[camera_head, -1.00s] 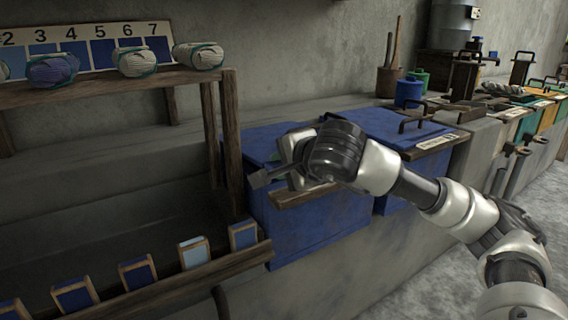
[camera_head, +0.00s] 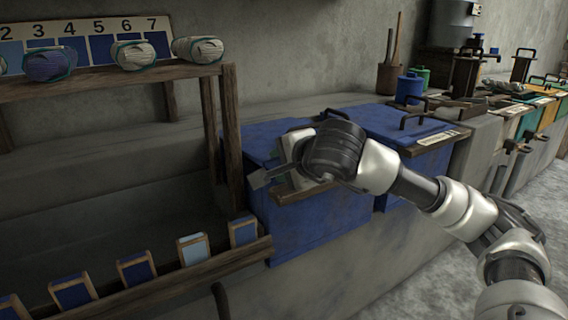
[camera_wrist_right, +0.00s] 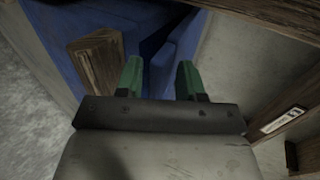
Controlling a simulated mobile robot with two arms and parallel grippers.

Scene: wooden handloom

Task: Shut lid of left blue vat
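The left blue vat (camera_head: 320,228) stands right of the wooden post, in the middle of the head view. A blue lid panel (camera_head: 262,138) shows behind my right gripper; the gripper and wrist hide much of it, so its exact tilt is unclear. A wooden strip (camera_head: 303,192) runs at the vat's front top. My right gripper (camera_head: 262,176) is at the vat's top front. In the right wrist view its two green fingers (camera_wrist_right: 159,80) are apart, with blue surfaces and a dark gap (camera_wrist_right: 152,45) beyond them. No object shows gripped. My left gripper is out of view.
A second blue vat's lid (camera_head: 385,122) with a dark handle lies close to the right. A wooden post (camera_head: 232,140) and yarn shelf stand just left. A rail with several framed blue samples (camera_head: 135,268) runs at lower left. A wooden beam (camera_wrist_right: 270,15) crosses the wrist view's upper right.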

